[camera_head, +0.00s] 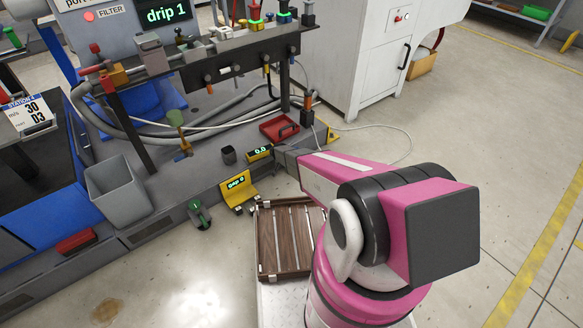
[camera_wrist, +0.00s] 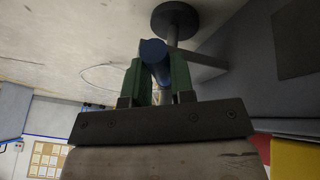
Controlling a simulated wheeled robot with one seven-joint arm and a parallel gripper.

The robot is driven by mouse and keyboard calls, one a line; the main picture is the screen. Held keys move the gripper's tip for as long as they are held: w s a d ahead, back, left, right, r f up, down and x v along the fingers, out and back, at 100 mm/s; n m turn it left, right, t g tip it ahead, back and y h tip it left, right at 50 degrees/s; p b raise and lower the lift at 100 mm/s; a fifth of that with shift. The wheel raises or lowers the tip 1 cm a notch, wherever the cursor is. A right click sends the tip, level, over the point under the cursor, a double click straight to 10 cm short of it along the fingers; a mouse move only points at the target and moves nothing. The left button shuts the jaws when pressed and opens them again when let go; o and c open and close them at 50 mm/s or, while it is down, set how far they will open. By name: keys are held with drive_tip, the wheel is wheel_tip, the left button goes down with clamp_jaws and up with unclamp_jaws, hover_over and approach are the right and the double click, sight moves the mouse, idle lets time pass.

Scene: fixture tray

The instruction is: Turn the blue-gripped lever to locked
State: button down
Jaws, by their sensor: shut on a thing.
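In the wrist view my gripper (camera_wrist: 157,66) has its green fingers on either side of the lever's blue grip (camera_wrist: 153,50), shut on it. The round end of the grip shows between the fingertips. A grey shaft continues below it between the fingers. A dark round disc on a stem (camera_wrist: 175,17) stands just beyond, and a flat grey bar runs off to the right. In the head view my pink arm reaches left to the fixture's front edge. I cannot make out the blue grip or my fingertips there. The lever's locked mark is not visible.
A yellow-framed display (camera_head: 260,153) reading 0.0 stands just left of my arm's end. A red tray (camera_head: 279,129) lies behind it, and a small dark cup (camera_head: 228,155) is further left. A wooden slatted crate (camera_head: 267,240) sits below my arm. Open floor lies to the right.

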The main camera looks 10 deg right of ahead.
drive_tip(key=shift+w+a+m, duration=0.2)
drive_tip(key=shift+m, duration=0.2)
drive_tip(key=c, duration=1)
unclamp_jaws()
drive_tip(key=shift+o, duration=0.2)
drive_tip(key=shift+r, duration=0.1)
drive_tip(key=v, duration=1)
drive_tip(key=shift+a+r, duration=0.25)
drive_tip(key=shift+w, duration=0.1)
